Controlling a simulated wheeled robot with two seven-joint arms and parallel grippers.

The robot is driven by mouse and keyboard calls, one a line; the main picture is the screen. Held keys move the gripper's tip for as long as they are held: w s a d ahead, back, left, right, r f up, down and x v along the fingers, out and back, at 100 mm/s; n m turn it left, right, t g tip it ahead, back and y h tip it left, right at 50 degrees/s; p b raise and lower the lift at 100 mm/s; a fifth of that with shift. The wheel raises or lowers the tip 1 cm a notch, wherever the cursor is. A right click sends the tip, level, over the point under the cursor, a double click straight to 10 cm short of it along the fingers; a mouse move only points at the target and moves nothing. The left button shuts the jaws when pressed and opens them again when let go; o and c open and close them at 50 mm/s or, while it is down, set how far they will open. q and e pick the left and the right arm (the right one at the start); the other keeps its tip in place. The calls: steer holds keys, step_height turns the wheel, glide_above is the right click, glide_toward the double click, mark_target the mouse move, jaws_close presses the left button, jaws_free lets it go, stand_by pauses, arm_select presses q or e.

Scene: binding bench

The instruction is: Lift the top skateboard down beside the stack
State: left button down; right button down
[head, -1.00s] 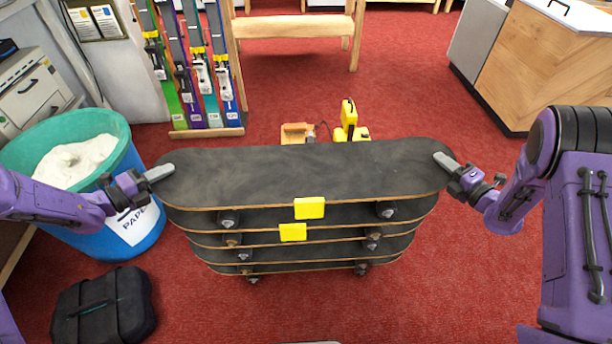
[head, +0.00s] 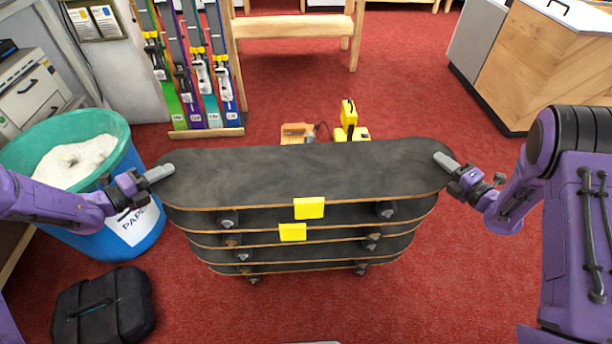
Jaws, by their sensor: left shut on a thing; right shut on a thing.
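The top skateboard (head: 300,172) lies flat, dark deck up, at the top of the stack, with a yellow tag (head: 309,208) on its near edge. Below it are several more skateboards (head: 330,266) with wheels between them; one carries another yellow tag (head: 292,232). My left gripper (head: 160,173) is shut on the top skateboard's left end. My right gripper (head: 446,161) is shut on its right end. I cannot tell whether the top board's wheels touch the board below.
A blue bin with a green rim (head: 128,140) stands at the left, close to my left gripper. A black case (head: 103,305) lies front left. A yellow tool (head: 349,120) is on the floor behind the stack. Red floor (head: 445,280) is clear in front and right.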

arm_select(q)
steer(key=shift+a, duration=0.1)
arm_select(e)
steer(key=shift+d, duration=0.1)
stand_by(0.4)
